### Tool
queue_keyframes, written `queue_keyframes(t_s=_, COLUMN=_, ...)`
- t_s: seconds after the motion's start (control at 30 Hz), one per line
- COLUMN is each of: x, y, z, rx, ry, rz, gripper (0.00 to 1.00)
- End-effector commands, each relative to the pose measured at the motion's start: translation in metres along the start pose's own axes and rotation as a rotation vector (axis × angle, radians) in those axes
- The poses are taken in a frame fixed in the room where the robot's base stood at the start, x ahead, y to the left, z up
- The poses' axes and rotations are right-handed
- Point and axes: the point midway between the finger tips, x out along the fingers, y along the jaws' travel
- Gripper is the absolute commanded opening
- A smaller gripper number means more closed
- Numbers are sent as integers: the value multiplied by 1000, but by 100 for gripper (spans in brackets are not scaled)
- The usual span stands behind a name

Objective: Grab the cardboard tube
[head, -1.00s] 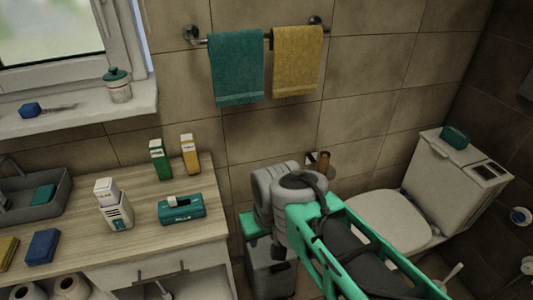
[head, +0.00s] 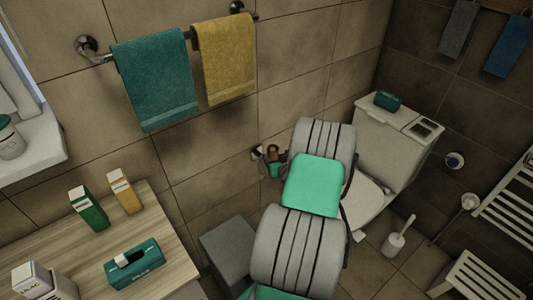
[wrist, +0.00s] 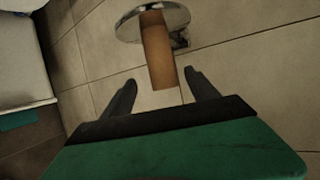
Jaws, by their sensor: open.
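The cardboard tube (wrist: 158,52) is a plain brown cylinder on a round chrome wall holder (wrist: 128,27). In the wrist view its free end points toward my gripper (wrist: 160,80). My gripper is open, with one dark finger on each side of the tube's near end and visible gaps between. Nothing is held. In the head view the tube (head: 272,152) shows small and brown on the wall, left of my arm, which hides most of my gripper.
The toilet (head: 365,200) stands to the right of the holder. A grey bin (head: 228,252) is below it to the left. A wooden counter (head: 165,235) with boxes is at the left. Teal and yellow towels (head: 225,60) hang above. A toilet brush (head: 397,242) stands on the floor.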

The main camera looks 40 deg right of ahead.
Motion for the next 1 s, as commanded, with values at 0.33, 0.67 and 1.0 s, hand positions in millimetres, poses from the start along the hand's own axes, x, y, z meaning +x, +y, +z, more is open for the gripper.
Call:
queue_keyframes(t_s=0.33, x=50, y=-10, z=-3, rx=-8, ry=2, rz=-16, gripper=68)
queue_keyframes(t_s=0.67, x=77, y=-8, z=-1, rx=-5, ry=2, rz=-11, gripper=68)
queue_keyframes(t_s=1.0, x=76, y=-7, z=-1, rx=-5, ry=2, rz=-10, gripper=47)
